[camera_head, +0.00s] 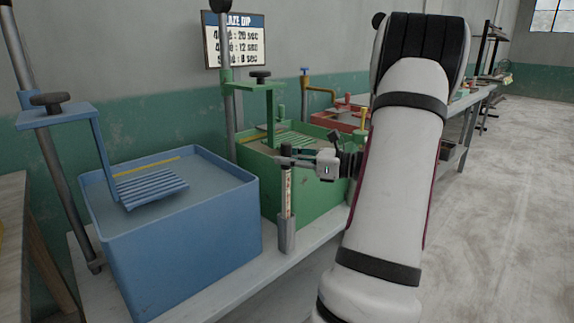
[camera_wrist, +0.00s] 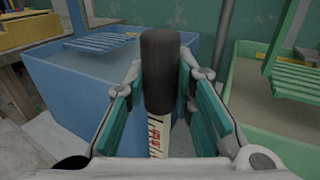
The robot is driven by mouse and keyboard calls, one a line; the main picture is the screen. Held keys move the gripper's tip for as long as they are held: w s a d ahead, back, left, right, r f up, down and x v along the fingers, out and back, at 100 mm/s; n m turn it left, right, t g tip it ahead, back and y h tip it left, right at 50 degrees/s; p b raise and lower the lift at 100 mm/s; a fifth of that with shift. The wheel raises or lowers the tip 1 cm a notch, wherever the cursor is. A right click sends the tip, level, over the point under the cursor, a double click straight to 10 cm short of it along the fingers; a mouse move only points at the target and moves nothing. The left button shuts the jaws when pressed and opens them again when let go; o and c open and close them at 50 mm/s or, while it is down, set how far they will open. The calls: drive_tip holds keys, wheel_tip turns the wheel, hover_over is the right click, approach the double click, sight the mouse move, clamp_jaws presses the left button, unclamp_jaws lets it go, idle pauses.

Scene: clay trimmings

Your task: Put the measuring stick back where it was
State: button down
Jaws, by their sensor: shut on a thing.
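The measuring stick (camera_head: 287,188) stands about upright in the head view, between the blue and green tubs. It has a dark cylindrical handle on top and a pale scaled shaft. My gripper (camera_head: 291,161) is shut on its dark upper part from the right. In the wrist view the dark handle (camera_wrist: 160,72) is between the teal finger pads, and the pale shaft with red marks (camera_wrist: 155,138) shows below. A grey tubular holder (camera_head: 286,235) is at the shaft's lower end, by the bench front edge. The stick's bottom end is hidden, apparently inside the holder; its depth cannot be told.
The blue tub (camera_head: 185,240) with a ribbed rack stands left, close to the stick. The green tub (camera_head: 268,190) is right behind it, and a red tub (camera_head: 345,118) farther back. Posts rise behind the tubs. Open floor (camera_head: 500,200) lies right.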

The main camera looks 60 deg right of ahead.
drive_tip(key=shift+f, duration=0.5)
drive_tip(key=c, duration=1.4)
unclamp_jaws()
drive_tip(key=shift+o, duration=0.2)
